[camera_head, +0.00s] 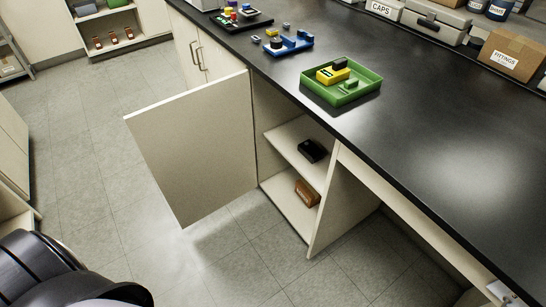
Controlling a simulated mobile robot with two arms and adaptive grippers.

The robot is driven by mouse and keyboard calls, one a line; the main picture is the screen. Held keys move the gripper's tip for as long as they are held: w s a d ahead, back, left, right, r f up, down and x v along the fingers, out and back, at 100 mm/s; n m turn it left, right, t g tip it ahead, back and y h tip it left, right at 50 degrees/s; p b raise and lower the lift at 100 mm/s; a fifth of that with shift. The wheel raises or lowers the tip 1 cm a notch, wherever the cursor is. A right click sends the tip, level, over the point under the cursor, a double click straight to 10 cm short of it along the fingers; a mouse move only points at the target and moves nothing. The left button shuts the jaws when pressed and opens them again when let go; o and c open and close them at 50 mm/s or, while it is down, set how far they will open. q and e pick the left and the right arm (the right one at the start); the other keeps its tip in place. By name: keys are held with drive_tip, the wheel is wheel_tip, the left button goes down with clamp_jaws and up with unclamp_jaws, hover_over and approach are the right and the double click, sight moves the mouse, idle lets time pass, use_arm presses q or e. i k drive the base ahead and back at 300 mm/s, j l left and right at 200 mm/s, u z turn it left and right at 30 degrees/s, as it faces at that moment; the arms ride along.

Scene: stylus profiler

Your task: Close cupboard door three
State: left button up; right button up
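An open cream cupboard door (195,150) stands swung out from the counter in the middle of the view. I see no number on it, so I cannot tell if it is door three. Its cupboard (285,185) shows two shelf levels, with a black object (312,150) on the upper one and a brown box (307,193) on the lower one. A dark rounded part of my own body shows at the bottom left. Neither of my grippers is in view.
The black worktop (430,150) carries a green tray (342,98) with a yellow item, blue parts (288,46) and a FITTINGS box (512,54). Closed doors (195,52) stand beyond. The grey floor (95,180) left of the open door is clear.

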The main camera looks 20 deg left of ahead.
sight(197, 144)
drive_tip(key=j+z, duration=0.65)
drive_tip(key=z, duration=0.15)
drive_tip(key=j+z, duration=0.6)
drive_tip(key=z, duration=0.15)
drive_tip(key=k+j, duration=0.2)
drive_tip(key=j, duration=0.25)
drive_tip(key=k+j, duration=0.2)
drive_tip(key=j, duration=0.25)
drive_tip(key=k+j, duration=0.15)
drive_tip(key=j, duration=0.3)
drive_tip(key=k+j, duration=0.2)
drive_tip(key=j, duration=0.25)
drive_tip(key=k+j, duration=0.2)
drive_tip(key=j, duration=0.25)
drive_tip(key=k+j, duration=0.2)
drive_tip(key=j, duration=0.3)
drive_tip(key=k+j+z, duration=0.1)
drive_tip(key=j, duration=0.35)
drive_tip(key=k+j, duration=0.3)
drive_tip(key=j, duration=0.15)
